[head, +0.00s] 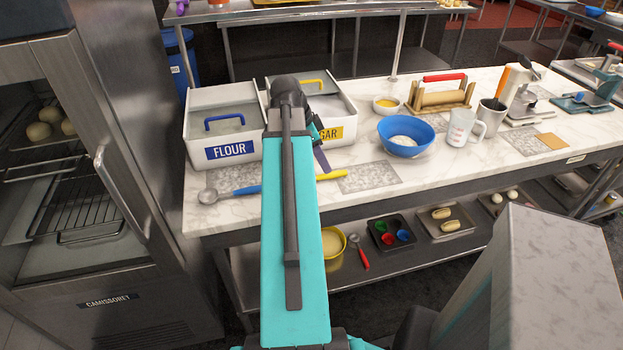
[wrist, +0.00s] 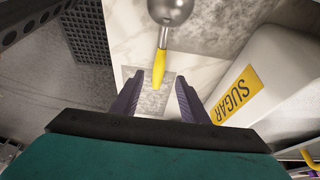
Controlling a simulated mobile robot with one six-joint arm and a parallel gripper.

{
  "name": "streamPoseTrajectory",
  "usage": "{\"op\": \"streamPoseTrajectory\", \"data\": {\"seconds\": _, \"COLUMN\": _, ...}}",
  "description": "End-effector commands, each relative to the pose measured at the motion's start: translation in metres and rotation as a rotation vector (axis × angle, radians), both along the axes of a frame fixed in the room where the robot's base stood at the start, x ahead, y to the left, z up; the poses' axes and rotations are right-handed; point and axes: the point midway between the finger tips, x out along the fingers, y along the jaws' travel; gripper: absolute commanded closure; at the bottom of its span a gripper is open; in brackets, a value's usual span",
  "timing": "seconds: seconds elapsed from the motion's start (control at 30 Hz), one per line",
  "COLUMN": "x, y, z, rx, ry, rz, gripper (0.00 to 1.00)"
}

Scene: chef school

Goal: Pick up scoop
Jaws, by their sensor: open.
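A yellow-handled scoop lies on the marble counter. In the head view its yellow handle (head: 332,175) shows just right of my arm, and its bowl is hidden behind the arm. In the wrist view its round metal bowl (wrist: 171,10) is at the top, and the yellow handle (wrist: 161,68) points down between my fingers. My gripper (wrist: 159,78) is open and empty, its purple fingers either side of the handle's end; the gap in height is unclear. One finger shows in the head view (head: 321,158). A blue-handled scoop (head: 246,190) lies to the left.
The flour bin (head: 228,152) and sugar bin (head: 341,133) stand behind the scoops; the sugar bin is close on the right in the wrist view (wrist: 269,80). A blue bowl (head: 405,133) and jug (head: 461,128) stand further right. Grey speckled mats (head: 372,180) lie along the counter.

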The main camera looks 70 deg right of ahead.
Motion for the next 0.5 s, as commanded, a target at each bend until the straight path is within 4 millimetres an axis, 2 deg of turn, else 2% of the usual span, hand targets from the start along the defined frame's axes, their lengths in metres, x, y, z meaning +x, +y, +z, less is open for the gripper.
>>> {"op": "streamPoseTrajectory", "data": {"seconds": 0.27, "x": -0.002, "y": -0.001, "z": -0.005, "rx": 0.001, "ry": 0.001, "rz": 0.0, "gripper": 0.6}}
{"op": "streamPoseTrajectory", "data": {"seconds": 0.5, "x": -0.008, "y": -0.003, "z": -0.02, "rx": 0.002, "ry": 0.001, "rz": 0.0, "gripper": 0.6}}
